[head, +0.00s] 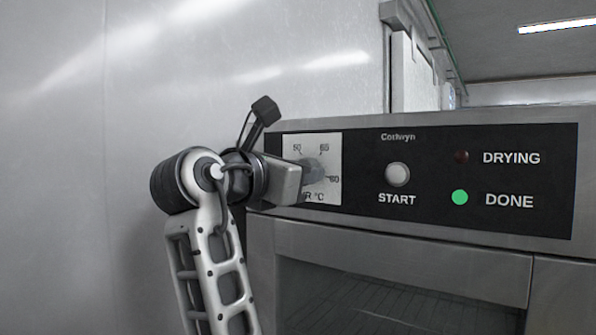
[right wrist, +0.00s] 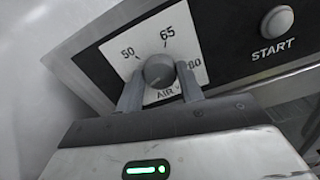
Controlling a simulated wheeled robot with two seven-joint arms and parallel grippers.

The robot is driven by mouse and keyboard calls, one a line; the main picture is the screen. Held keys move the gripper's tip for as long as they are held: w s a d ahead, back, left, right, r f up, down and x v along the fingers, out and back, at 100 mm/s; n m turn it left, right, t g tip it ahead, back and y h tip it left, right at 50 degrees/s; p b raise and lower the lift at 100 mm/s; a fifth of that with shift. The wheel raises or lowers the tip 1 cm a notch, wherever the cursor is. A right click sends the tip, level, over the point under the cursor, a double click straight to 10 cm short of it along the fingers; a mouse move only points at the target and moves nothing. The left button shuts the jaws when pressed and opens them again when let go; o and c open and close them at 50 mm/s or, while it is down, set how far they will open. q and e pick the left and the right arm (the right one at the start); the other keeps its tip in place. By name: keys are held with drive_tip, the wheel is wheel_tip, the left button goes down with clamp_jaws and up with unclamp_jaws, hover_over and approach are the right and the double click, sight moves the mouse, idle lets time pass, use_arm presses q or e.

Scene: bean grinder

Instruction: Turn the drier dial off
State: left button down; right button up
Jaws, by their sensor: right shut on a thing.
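The drier dial (right wrist: 159,69) is a round grey knob on a white plate marked 50, 65 and 80, with AIR °C lettering partly hidden. In the head view the dial (head: 319,167) is partly covered by my right gripper (head: 309,173). In the right wrist view, the fingers of my right gripper (right wrist: 158,80) lie on both sides of the dial and are shut on it. The dial's pointer direction is not clear. My left gripper is not in view.
A drier door with a window (head: 395,300) is below. A plain wall (head: 60,150) is at left.

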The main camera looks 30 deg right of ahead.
drive_tip(key=shift+f, duration=0.1)
drive_tip(key=o, duration=1)
drive_tip(key=shift+a, duration=0.15)
drive_tip(key=b+v, duration=0.3)
drive_tip(key=v, duration=1.2)
drive_tip(key=shift+a, duration=0.4)
drive_tip(key=shift+s, duration=0.15)
